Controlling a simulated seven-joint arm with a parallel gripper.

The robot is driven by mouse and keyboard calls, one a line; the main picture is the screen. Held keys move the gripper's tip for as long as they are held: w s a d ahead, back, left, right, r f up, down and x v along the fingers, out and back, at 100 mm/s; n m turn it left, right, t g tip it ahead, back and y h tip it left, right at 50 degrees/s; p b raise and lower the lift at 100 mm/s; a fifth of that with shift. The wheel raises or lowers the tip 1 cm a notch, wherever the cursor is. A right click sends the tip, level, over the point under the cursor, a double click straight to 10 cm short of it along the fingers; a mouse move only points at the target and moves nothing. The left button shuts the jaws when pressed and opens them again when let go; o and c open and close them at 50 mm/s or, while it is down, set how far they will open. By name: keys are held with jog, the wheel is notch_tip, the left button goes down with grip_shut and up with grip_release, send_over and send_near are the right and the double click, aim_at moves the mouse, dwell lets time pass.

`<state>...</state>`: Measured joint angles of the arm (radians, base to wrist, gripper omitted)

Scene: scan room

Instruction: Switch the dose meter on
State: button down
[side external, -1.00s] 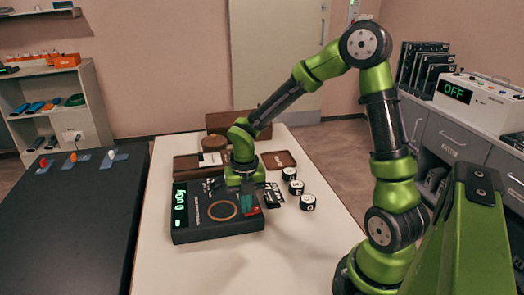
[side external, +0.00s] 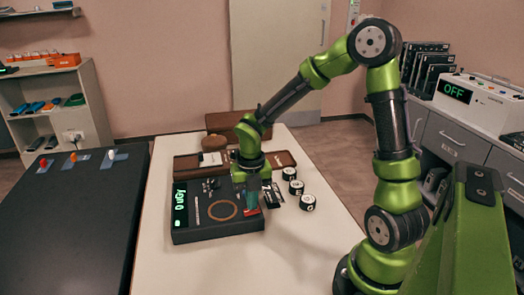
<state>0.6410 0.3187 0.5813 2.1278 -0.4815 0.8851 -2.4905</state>
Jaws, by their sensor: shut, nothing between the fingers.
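The dose meter (side external: 215,232) is a flat black box on the white table. Its display (side external: 180,207) is lit and reads "0 uGy" in green. A round tan ring (side external: 223,210) is on its top face. A small red part (side external: 249,212), apparently a switch, is at the meter's right edge. My gripper (side external: 253,206) points down over that edge, close to the red part. It is shut and empty. The fingertips partly hide the red part, and I cannot tell whether they touch it.
A brown tray (side external: 280,159), a round brown object (side external: 211,144) and a brown case (side external: 228,122) lie behind. The table's front is clear.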

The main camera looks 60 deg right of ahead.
aim_at(250, 213)
notch_tip(250, 213, up, 14)
jog(key=w+a, duration=0.1)
jog(key=shift+w+a+f, duration=0.15)
jog(key=shift+a+f, duration=0.05)
jog(key=s+a+r+m+t, duration=0.1)
jog(key=s+a+m+t, duration=0.1)
jog(key=m, duration=0.8)
jog(key=s+a+r+m+t+y, duration=0.1)
jog(key=s+m, duration=0.4)
jog(key=m, duration=0.5)
jog(key=s+a+r+m+t+y, duration=0.1)
jog(key=s+a+r+m+t, duration=0.1)
jog(key=m, duration=0.9)
jog(key=shift+s+a+t, duration=0.55)
jog(key=shift+s+t, duration=0.55)
jog(key=shift+s, duration=0.15)
